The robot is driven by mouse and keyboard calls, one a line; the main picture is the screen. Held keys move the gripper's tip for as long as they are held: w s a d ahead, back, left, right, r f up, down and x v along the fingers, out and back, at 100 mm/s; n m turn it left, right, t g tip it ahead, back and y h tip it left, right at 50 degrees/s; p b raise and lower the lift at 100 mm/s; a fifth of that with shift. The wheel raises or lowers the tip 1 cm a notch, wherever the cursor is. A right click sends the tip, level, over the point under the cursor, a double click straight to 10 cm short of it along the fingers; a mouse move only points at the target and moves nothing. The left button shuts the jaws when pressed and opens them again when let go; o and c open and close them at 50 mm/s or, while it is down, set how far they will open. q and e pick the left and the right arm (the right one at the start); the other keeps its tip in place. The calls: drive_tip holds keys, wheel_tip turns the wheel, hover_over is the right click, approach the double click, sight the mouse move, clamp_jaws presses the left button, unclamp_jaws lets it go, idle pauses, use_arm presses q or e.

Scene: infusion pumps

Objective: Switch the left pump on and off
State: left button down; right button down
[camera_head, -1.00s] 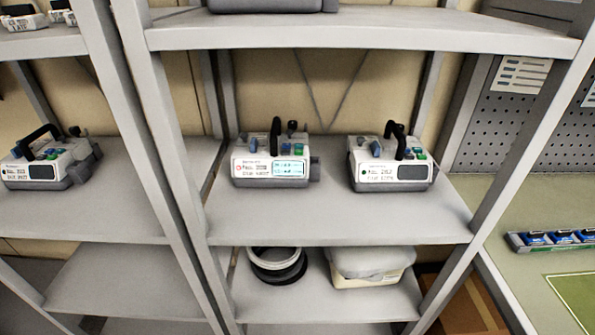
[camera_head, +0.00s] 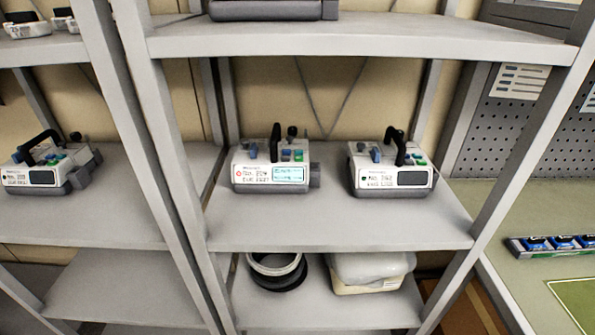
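Two infusion pumps stand upright on the middle shelf (camera_head: 335,230) of the rack in front of me. The left pump (camera_head: 262,186) is white and grey with a dark handle, blue and green parts on top, a small red mark on its front and a lit pale-cyan screen (camera_head: 289,174). The right pump (camera_head: 390,190) looks alike, but its screen (camera_head: 411,178) is dark and its front mark is dark. Neither gripper shows in the head view.
Another pump (camera_head: 48,168) with a dark screen stands on the rack to the left. Grey uprights flank the shelf. Round containers (camera_head: 277,271) and a pale lidded box (camera_head: 366,272) sit on the shelf below. A green worktop (camera_head: 500,215) is at the right. The shelf front is clear.

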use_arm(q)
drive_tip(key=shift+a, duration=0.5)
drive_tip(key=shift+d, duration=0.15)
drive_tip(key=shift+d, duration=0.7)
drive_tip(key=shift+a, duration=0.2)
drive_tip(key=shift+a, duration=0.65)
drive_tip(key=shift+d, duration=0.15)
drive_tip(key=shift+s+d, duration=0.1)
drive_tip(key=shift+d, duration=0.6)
